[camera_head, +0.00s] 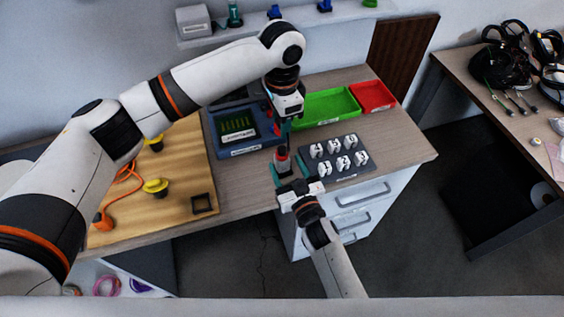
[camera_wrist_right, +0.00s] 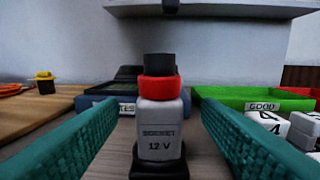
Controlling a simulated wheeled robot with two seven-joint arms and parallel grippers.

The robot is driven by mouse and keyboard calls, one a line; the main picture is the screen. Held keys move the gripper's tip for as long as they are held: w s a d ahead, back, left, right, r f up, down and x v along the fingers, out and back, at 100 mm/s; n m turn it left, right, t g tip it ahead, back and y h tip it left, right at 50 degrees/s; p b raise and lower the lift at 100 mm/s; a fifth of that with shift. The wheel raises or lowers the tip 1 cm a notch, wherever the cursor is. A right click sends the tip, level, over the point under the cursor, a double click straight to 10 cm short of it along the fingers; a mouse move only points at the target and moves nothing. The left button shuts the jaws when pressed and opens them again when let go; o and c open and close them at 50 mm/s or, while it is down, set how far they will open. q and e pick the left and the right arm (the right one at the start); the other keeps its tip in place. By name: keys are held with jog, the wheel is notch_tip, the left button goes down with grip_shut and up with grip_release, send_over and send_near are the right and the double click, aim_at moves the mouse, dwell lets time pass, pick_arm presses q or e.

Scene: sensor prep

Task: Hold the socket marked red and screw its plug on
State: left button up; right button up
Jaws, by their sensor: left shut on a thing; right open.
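The socket (camera_wrist_right: 160,128) stands upright in a black holder (camera_wrist_right: 158,165), a light grey body marked "SOCKET 12 V" with a red collar and a black top. In the head view the socket (camera_head: 282,162) is at the table's front. My right gripper (camera_head: 292,184) is open; its teal fingers stand on both sides of the socket, apart from it in the wrist view (camera_wrist_right: 158,140). My left gripper (camera_head: 283,125) points down above and behind the socket, shut on a small part that is mostly hidden. I cannot identify that part for certain. The left gripper is outside the wrist view.
A dark tray (camera_head: 361,171) with several white pieces lies to the right of the socket. Behind are a green bin (camera_head: 318,122) labelled "GOOD", a red bin (camera_head: 374,97) and a blue box (camera_head: 246,152). A wooden board (camera_head: 180,212) with yellow knobs lies left.

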aim_at(285, 164)
jog(key=shift+x, duration=1.85)
jog(key=shift+c, duration=0.4)
grip_shut()
